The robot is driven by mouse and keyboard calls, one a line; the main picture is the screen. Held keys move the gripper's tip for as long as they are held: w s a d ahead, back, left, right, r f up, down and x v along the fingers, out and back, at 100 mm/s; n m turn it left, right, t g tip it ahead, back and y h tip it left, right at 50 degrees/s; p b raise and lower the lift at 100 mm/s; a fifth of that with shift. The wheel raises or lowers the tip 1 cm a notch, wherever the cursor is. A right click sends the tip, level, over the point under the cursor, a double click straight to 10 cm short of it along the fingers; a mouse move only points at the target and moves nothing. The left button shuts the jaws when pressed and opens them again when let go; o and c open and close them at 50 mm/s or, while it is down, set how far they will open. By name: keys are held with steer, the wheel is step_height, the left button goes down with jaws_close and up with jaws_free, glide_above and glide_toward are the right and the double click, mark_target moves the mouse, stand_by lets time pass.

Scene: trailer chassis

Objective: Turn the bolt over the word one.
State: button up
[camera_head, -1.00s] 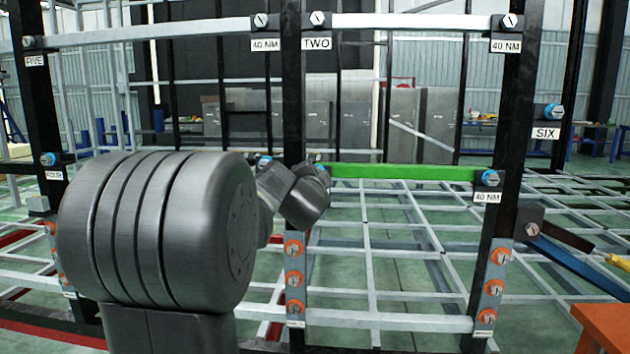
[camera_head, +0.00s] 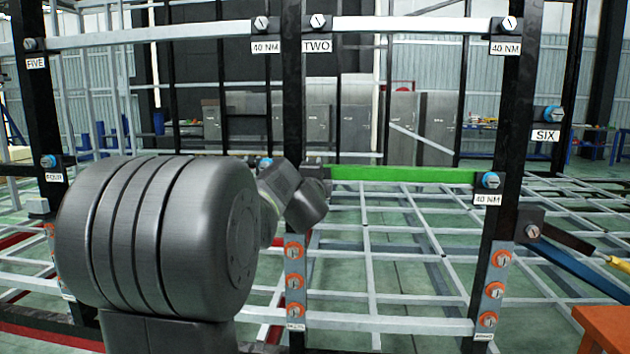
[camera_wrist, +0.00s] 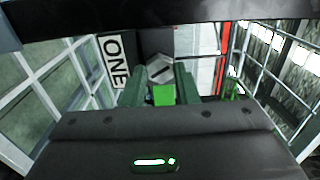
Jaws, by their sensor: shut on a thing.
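In the wrist view, the bolt (camera_wrist: 160,67) is a grey hex head with a dark slot on a dark plate. The white ONE label (camera_wrist: 115,61) is beside it, turned sideways in this view. My gripper (camera_wrist: 159,78) has its two dark green fingers on either side of the bolt head, shut on it. A bright green patch (camera_wrist: 163,95) shows between the fingers, nearer the palm. In the head view, my arm hides the fingers, this bolt and its label.
A bolt (camera_head: 318,22) above the TWO label is higher up. Orange-ringed bolts (camera_head: 294,282) line the post below. An orange surface (camera_head: 606,325) is at lower right.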

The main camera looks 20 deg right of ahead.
steer(key=shift+f, duration=0.25)
steer(key=o, duration=1)
steer(key=shift+s+d+r, duration=0.1)
steer(key=shift+s, duration=0.1)
steer(key=shift+r, duration=0.1)
steer(key=v, duration=1.3)
steer(key=shift+s+a+p, duration=0.25)
steer(key=shift+a+p, duration=0.05)
steer(key=shift+w, duration=0.15)
steer(key=x, duration=1.3)
steer(key=shift+w+d, duration=0.25)
steer(key=shift+s, duration=0.1)
